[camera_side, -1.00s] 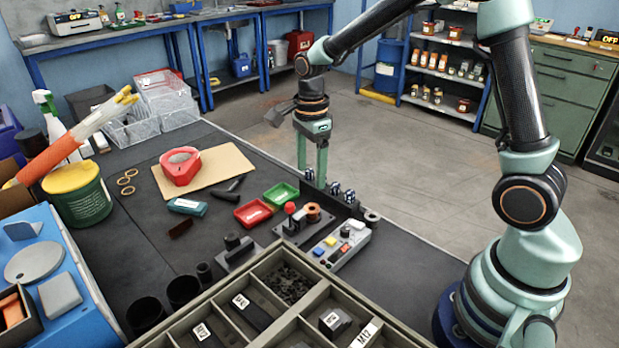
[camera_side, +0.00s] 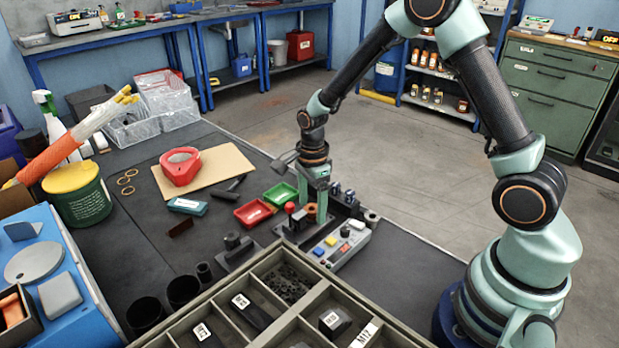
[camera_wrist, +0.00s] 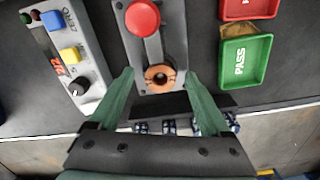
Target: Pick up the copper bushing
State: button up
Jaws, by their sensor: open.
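The copper bushing (camera_wrist: 158,80) is a short copper ring with a dark hole. It sits on a grey fixture plate (camera_wrist: 152,47) beside a red-topped knob (camera_wrist: 142,17). In the side view the bushing (camera_side: 311,211) shows between my fingers, partly hidden by them. My gripper (camera_side: 314,206) points down over the fixture, open. In the wrist view my gripper (camera_wrist: 161,76) has one green finger on each side of the bushing, with a gap on both sides. Nothing is held.
A control box (camera_side: 341,243) with coloured buttons stands close by. Red (camera_side: 253,212) and green (camera_side: 281,194) trays lie on the other side, the green one marked PASS. Small metal-and-blue parts (camera_side: 349,197) stand behind. A compartment box (camera_side: 262,268) fills the front.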

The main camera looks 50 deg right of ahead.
grip_shut()
jog(key=shift+r, duration=0.2)
notch_tip(320, 180, up, 20)
jog(key=shift+f, duration=0.15)
dwell(0.4)
